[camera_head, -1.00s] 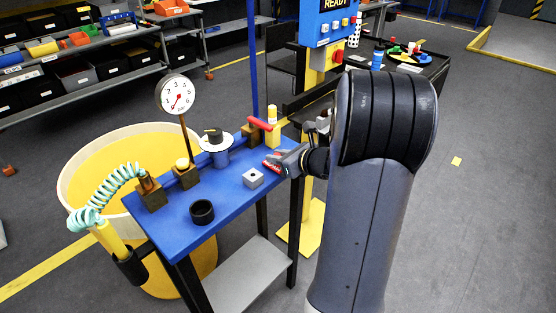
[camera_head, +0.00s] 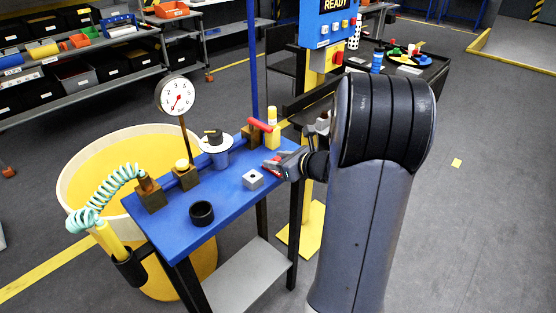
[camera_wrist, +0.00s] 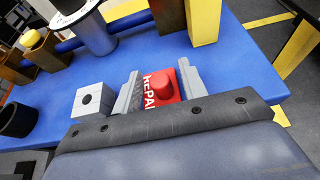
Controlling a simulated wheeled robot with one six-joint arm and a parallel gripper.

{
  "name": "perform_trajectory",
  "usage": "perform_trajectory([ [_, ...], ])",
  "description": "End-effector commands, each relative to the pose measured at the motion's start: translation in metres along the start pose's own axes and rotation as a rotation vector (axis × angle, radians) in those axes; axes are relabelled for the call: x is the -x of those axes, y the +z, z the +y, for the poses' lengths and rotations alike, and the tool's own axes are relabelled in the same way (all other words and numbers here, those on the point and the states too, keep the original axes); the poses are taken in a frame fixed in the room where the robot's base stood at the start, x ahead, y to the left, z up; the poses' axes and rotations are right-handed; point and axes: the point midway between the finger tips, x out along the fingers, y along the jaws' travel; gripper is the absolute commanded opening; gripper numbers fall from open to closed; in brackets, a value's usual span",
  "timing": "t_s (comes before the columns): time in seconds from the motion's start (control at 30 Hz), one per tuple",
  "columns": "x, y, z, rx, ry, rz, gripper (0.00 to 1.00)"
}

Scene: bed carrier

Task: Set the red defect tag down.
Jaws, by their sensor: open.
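The red defect tag (camera_wrist: 165,90), with a raised red knob and white lettering, lies between my gripper's two grey fingers in the wrist view. It seems to lie on the blue bench top (camera_wrist: 225,55), though its underside is hidden. My gripper (camera_wrist: 158,76) is open, with one finger on each side of the tag, low over the bench. In the head view my gripper (camera_head: 270,167) is at the bench's right end, and only a little red of the tag (camera_head: 277,172) shows.
A grey block with a hole (camera_head: 253,179) stands close to the left of my gripper. A black ring (camera_head: 202,213), a blue-and-white cylinder (camera_head: 215,150), a gauge (camera_head: 177,95) and a red-handled fixture (camera_head: 258,128) are also on the bench.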

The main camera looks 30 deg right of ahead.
Motion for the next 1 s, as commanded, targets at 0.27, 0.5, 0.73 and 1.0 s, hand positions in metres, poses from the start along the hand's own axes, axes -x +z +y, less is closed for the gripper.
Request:
perform_trajectory([
  [0.27,0.037,0.004,-0.001,0.001,-0.007,-0.001,0.40],
  [0.5,0.087,0.004,-0.002,0.001,-0.006,-0.001,0.40],
  [0.73,0.115,0.003,-0.001,0.001,-0.003,0.000,0.40],
  [1.0,0.122,0.003,0.000,0.000,0.001,0.000,0.40],
])
